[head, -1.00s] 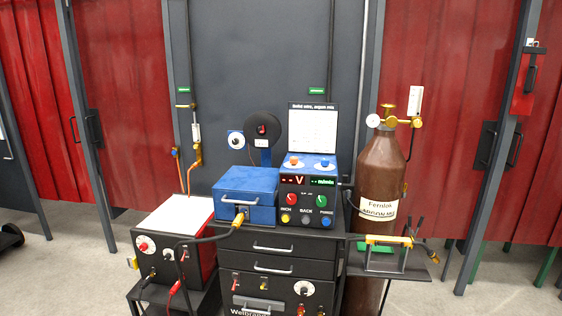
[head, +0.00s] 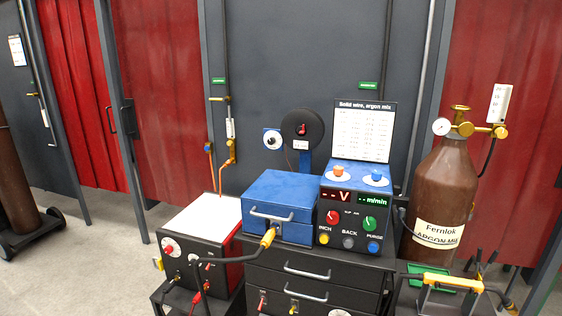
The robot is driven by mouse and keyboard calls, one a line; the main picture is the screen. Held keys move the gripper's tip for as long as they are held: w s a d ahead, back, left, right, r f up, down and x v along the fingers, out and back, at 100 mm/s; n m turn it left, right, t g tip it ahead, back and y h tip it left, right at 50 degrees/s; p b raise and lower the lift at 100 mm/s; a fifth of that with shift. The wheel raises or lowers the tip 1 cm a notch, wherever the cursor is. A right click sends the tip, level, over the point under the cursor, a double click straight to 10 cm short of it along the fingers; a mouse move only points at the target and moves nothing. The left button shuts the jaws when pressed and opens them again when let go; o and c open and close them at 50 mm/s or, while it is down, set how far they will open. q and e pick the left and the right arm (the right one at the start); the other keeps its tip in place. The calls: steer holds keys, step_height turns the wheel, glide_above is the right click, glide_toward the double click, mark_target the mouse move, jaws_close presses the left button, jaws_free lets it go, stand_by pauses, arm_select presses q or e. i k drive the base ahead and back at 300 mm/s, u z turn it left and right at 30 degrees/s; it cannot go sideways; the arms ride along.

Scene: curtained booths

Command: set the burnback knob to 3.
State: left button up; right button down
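The wire feeder's control panel (head: 347,208) faces me right of centre in the head view. It has a red knob (head: 332,217) and a green knob (head: 369,223) above a row of buttons. An orange knob (head: 338,170) and a blue knob (head: 376,175) sit on the sloped blue top. A white dial with a black centre (head: 272,139) stands beside the black spool (head: 303,128). A red knob on a white dial (head: 171,247) is on the left machine. I cannot read which knob is burnback or its setting. Neither gripper is in view.
A blue box (head: 283,206) sits on the black drawer cabinet (head: 300,262). A brown gas cylinder (head: 437,205) stands at right, beside a shelf with a yellow-handled torch (head: 440,281). A white-topped machine (head: 203,217) stands left. Open floor (head: 75,250) shows at lower left.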

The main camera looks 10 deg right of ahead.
mark_target(338, 170)
steer(key=u, duration=0.1)
steer(key=i, duration=0.85)
steer(key=z, duration=0.4)
